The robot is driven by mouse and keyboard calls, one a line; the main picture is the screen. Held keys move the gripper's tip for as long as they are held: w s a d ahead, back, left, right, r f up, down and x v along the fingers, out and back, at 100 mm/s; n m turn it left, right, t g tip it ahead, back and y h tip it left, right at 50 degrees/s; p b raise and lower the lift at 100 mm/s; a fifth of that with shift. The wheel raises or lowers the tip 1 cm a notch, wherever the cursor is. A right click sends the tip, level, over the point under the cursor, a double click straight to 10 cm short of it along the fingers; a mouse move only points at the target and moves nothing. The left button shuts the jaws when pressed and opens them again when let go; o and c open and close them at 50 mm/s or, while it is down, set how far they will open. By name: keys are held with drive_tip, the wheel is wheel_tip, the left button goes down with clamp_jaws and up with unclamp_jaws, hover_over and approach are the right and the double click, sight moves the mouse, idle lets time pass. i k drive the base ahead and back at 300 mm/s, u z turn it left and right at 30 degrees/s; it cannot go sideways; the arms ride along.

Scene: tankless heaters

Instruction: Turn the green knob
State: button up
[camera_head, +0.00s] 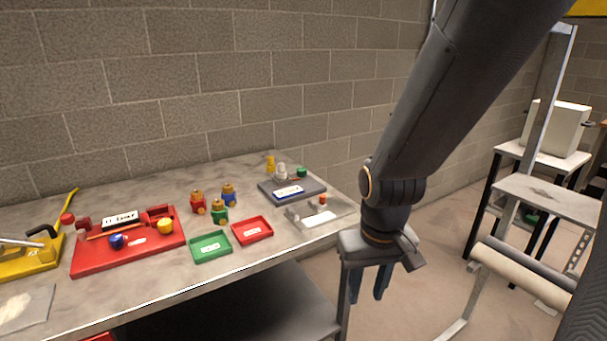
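A small green knob (302,173) sits at the back right of a dark grey board (275,196) on the table. Another small piece with a green part (218,211) stands mid-table beside similar red and blue ones; I cannot tell from its size whether that part is a knob. My gripper (369,285) hangs pointing down beyond the right end of the table, to the right of and apart from both green pieces. Its two fingers are spread with nothing between them.
The table (158,190) also holds a red board (85,259), a green tray (211,248), a red tray (252,231), a light grey plate (343,211) and a yellow tool at the left. A brick wall stands behind. Stands and shelves are at the right.

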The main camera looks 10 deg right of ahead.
sight(302, 172)
drive_tip(key=u, duration=0.15)
drive_tip(key=i, duration=1.4)
drive_tip(key=z, duration=0.15)
